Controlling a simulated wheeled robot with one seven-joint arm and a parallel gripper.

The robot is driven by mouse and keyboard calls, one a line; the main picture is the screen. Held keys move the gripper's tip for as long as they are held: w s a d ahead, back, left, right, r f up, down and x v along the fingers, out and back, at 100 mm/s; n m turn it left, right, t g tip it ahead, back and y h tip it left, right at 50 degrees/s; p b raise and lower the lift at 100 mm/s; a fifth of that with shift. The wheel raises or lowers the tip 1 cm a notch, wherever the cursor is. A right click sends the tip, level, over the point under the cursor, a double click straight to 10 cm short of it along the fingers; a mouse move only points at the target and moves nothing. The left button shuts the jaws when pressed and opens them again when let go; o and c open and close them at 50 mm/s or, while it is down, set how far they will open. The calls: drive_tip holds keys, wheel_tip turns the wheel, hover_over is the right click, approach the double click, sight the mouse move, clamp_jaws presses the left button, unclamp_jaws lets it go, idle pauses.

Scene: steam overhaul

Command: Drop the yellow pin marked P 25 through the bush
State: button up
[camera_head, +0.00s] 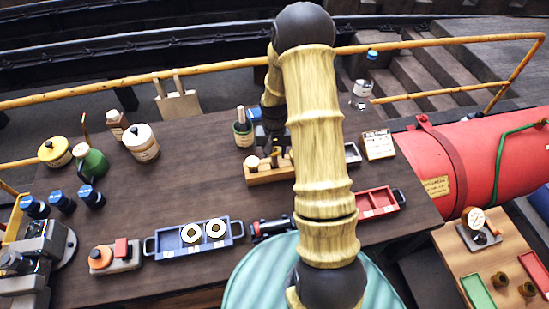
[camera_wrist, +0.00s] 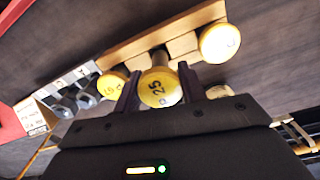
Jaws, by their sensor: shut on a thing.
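The yellow pin (camera_wrist: 158,92) has a round head marked 25 and sits between the two dark fingers of my gripper (camera_wrist: 157,78) in the wrist view. My gripper is shut on it. The pin's shank runs back to a wooden rack (camera_wrist: 120,45), where other yellow-headed pins stand on both sides. Whether the pin is still seated in the rack I cannot tell. In the head view the rack (camera_head: 258,178) is partly hidden by my arm. I cannot identify the bush for certain; brown round pieces (camera_head: 500,280) stand on the small table at the right.
A blue tray (camera_head: 164,246) with two pale rings and a red tray (camera_head: 377,203) lie on the dark bench. Bottles, tins and a vice crowd its left. A red boiler (camera_head: 465,165) lies at the right. A yellow rail (camera_head: 215,65) runs behind. The bench's middle left is clear.

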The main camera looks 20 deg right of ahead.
sight(275, 160)
drive_tip(key=shift+f, duration=0.45)
drive_tip(key=shift+f+p, duration=0.7)
drive_tip(key=shift+f, duration=0.9)
drive_tip(key=shift+f, duration=0.15)
drive_tip(key=o, duration=1.3)
wheel_tip(275, 160, up, 12)
drive_tip(key=b, duration=0.3)
drive_tip(key=shift+r+b, duration=0.2)
drive_tip(key=shift+b, duration=0.2)
